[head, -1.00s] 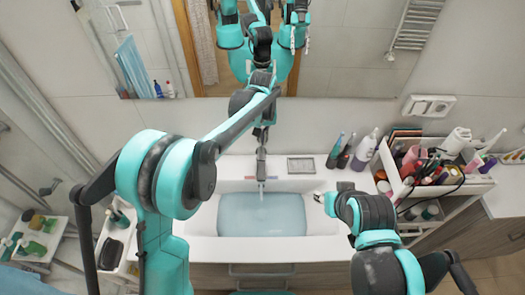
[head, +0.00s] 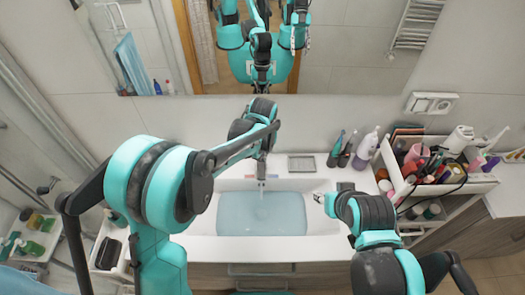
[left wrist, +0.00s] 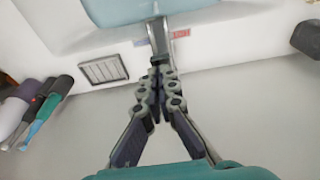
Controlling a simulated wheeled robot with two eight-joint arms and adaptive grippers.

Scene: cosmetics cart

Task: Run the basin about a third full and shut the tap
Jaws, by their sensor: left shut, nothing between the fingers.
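The white basin (head: 325,240) holds pale blue water (head: 262,215) over its whole floor; I cannot tell the depth exactly. The tap (head: 261,172) stands at the back middle of the basin, and a faint pale streak shows below its spout. In the left wrist view the tap (left wrist: 160,36) lies just beyond my left gripper (left wrist: 155,72), whose fingers are together and empty, close to the tap's near end. I cannot tell if they touch it. In the head view the forearm partly hides this gripper. My right gripper (head: 320,198) is over the basin's right rim; its fingers are too small to read.
Red (left wrist: 181,33) and blue (left wrist: 140,42) marks flank the tap. A grey grate (head: 302,164) is set behind the basin's right part. Bottles (head: 365,150) and a cup with brushes stand right of it. A crowded cart (head: 440,165) stands at the right.

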